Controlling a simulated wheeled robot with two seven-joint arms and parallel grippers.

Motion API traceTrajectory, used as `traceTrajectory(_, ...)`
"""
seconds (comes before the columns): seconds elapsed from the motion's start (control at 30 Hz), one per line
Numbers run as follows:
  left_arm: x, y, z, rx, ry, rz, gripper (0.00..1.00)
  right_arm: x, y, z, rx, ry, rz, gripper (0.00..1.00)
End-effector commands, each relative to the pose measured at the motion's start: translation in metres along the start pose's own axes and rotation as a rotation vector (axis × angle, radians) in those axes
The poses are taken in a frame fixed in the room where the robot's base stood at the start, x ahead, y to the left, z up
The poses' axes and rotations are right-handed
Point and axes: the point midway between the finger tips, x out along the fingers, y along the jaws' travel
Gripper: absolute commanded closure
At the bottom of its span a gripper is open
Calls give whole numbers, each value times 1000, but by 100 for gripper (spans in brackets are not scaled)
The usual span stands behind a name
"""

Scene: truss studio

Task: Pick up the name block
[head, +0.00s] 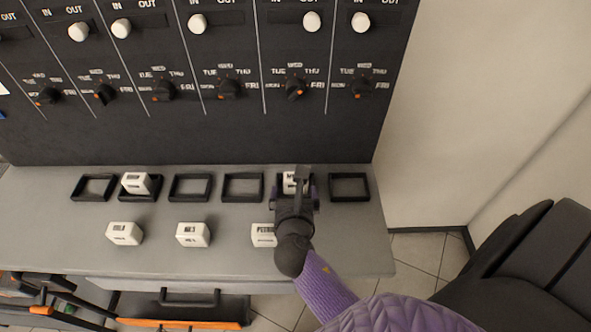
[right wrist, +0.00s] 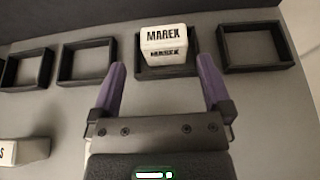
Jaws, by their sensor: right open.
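A white name block (right wrist: 165,44) with black lettering that looks like MAREK sits in a black frame (right wrist: 147,70), the second from the right on the grey shelf. In the head view this block (head: 290,182) is partly hidden by my right gripper (head: 296,191). In the right wrist view my right gripper (right wrist: 163,78) is open and empty. Its purple fingers are spread wider than the block, with their tips just on the near side of it. The left gripper is not in view.
Another white block (head: 136,182) sits in the second frame from the left. Three blocks stand in front: one at left (head: 124,233), one in the middle (head: 193,234), one at right (head: 262,235). The other frames are empty. A black panel (head: 190,135) rises behind the shelf.

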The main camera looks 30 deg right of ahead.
Motion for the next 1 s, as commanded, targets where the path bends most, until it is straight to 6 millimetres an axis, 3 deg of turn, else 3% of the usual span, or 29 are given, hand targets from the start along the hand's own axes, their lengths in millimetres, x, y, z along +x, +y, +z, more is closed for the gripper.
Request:
traceTrajectory(0.4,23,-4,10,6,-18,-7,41,76,-4,-3,3,1,-1,0)
traceTrajectory(0.67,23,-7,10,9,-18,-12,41,81,-4,0,3,2,-1,0)
traceTrajectory(1.0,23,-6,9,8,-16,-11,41,80,-4,-1,4,2,0,70)
